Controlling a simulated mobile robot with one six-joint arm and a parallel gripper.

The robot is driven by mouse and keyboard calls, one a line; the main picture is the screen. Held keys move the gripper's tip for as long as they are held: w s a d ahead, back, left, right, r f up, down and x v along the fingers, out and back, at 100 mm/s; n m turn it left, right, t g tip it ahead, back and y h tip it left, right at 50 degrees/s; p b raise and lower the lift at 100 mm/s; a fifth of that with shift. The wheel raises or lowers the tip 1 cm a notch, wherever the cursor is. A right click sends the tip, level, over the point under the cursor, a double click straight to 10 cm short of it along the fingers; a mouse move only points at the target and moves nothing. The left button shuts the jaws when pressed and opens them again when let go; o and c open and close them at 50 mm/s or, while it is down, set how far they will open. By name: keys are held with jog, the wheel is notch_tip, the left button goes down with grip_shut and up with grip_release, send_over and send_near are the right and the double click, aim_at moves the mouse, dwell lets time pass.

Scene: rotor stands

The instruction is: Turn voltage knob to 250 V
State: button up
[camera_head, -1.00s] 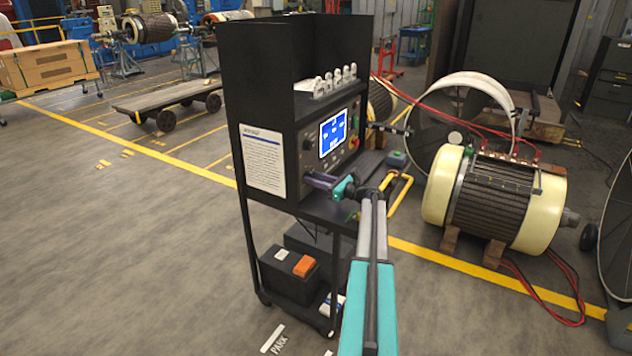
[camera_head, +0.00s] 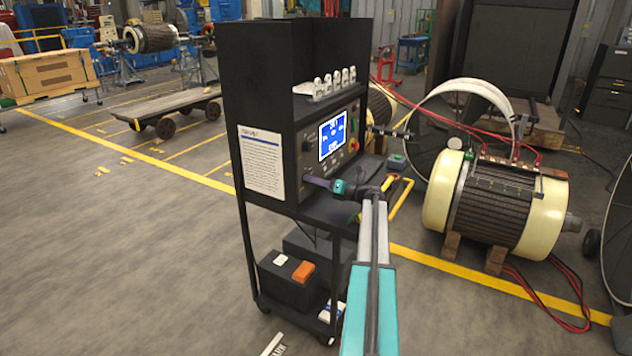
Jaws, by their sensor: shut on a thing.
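A black test cabinet (camera_head: 262,100) on a wheeled cart stands in the middle of the view. Its control panel carries a lit blue screen (camera_head: 332,136) with white text too small to read. My gripper (camera_head: 308,181) is at the lower left of the panel, below the screen. It is shut on a knob there, which the fingers hide almost wholly. I cannot read the knob's setting. My arm reaches in from the bottom of the view.
A large motor (camera_head: 495,205) with cream end caps stands on wooden blocks at the right, with red cables. A yellow handle (camera_head: 402,195) juts out right of my arm. Black boxes (camera_head: 288,275) sit on the cart's lower shelf.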

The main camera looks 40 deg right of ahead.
jog(key=shift+w+r, duration=0.25)
jog(key=shift+r, duration=0.1)
jog(key=o, duration=1)
jog(key=shift+w+f, duration=0.1)
jog(key=shift+f, duration=0.05)
jog(key=shift+o, duration=0.2)
jog(key=shift+f, duration=0.1)
jog(key=shift+s, duration=0.2)
jog(key=b+v, duration=0.3)
jog(key=v, duration=1)
jog(key=shift+s, duration=0.35)
